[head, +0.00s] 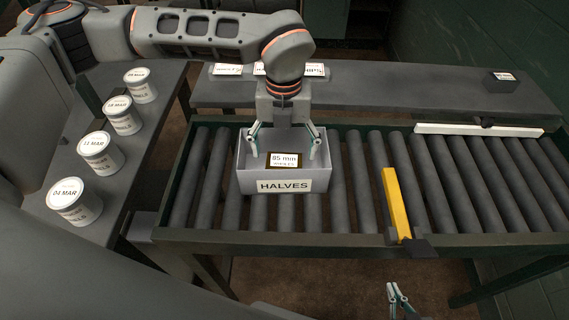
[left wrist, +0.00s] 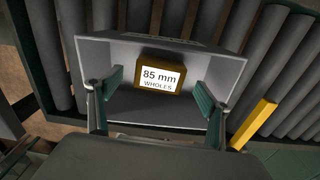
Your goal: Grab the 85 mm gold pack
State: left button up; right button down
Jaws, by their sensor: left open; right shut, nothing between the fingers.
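The gold pack (head: 284,166) lies in a grey open bin (head: 243,180) labelled HALVES on the roller conveyor. In the left wrist view the pack (left wrist: 160,93) has a white label reading "85 mm WHOLES" and sits near the far wall of the bin (left wrist: 222,75). My left gripper (head: 285,150) points down over the bin, open, its fingers to either side of the pack and apart from it. In the left wrist view the open fingers (left wrist: 149,92) frame the pack. My right gripper (head: 398,291) is shut and empty at the bottom edge of the head view.
A yellow bar (head: 396,203) stands across the rollers (head: 350,180) right of the bin. Several labelled white tins (head: 97,152) line the left bench. White cards (head: 228,70), a small dark box (head: 501,82) and a white bar (head: 480,130) are at the back.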

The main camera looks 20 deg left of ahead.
aim_at(284, 160)
pick_arm(q)
jog(key=f, duration=0.3)
jog(key=shift+s+d+f, duration=0.1)
jog(key=shift+s+f, duration=0.25)
jog(key=shift+w+f, duration=0.1)
jog(key=shift+f, duration=0.35)
jog(key=c, duration=1.2)
jog(key=shift+r, duration=0.1)
jog(key=shift+c, duration=0.2)
